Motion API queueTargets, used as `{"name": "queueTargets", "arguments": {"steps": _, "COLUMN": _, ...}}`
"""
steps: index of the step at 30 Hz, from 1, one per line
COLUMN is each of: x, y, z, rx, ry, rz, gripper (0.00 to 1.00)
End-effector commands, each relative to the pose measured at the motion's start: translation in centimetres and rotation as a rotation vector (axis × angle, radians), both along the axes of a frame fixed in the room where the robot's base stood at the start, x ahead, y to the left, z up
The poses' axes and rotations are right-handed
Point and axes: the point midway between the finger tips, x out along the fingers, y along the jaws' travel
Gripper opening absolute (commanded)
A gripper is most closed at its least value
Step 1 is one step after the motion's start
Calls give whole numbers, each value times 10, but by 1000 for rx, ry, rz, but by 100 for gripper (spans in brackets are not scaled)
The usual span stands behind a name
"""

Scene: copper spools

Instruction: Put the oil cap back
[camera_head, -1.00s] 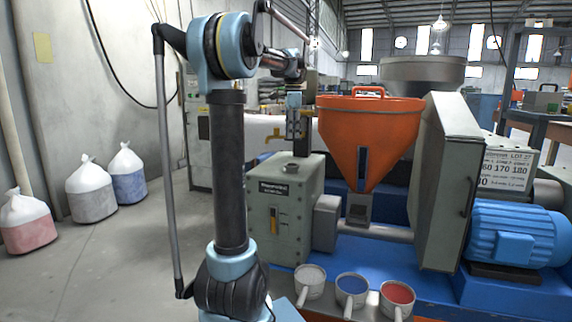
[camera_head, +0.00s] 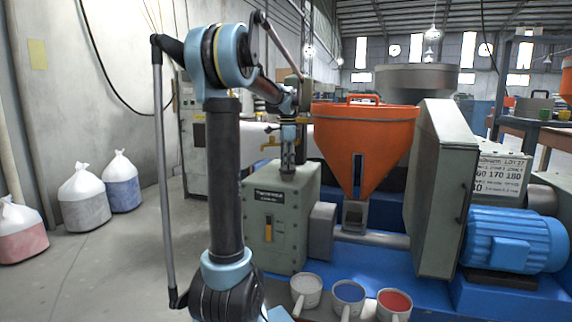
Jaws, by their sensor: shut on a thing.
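The grey-green gearbox housing (camera_head: 283,225) stands left of the orange hopper, with a sight gauge (camera_head: 268,231) on its front. My gripper (camera_head: 288,164) points straight down at the filler neck (camera_head: 287,174) on the housing's top. It is shut on a small dark thing, which I take to be the oil cap; the fingers mostly hide it. The fingertips are at or just above the neck. I cannot tell whether the cap touches or sits in the neck.
The orange hopper (camera_head: 367,145) rises close to the right of my gripper. Three cups with white (camera_head: 306,288), blue (camera_head: 349,293) and red (camera_head: 394,299) contents stand in front. A blue motor (camera_head: 515,238) is at the right. Sacks (camera_head: 83,200) stand on the floor at left.

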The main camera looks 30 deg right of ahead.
Motion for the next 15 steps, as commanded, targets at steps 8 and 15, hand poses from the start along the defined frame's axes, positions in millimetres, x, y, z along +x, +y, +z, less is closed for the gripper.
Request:
{"name": "queueTargets", "arguments": {"steps": 8, "x": 0, "y": 0, "z": -4, "rx": 0, "ry": 0, "rz": 0, "gripper": 4}}
{"name": "queueTargets", "arguments": {"steps": 15, "x": 0, "y": 0, "z": -7, "rx": 0, "ry": 0, "rz": 0, "gripper": 47}}
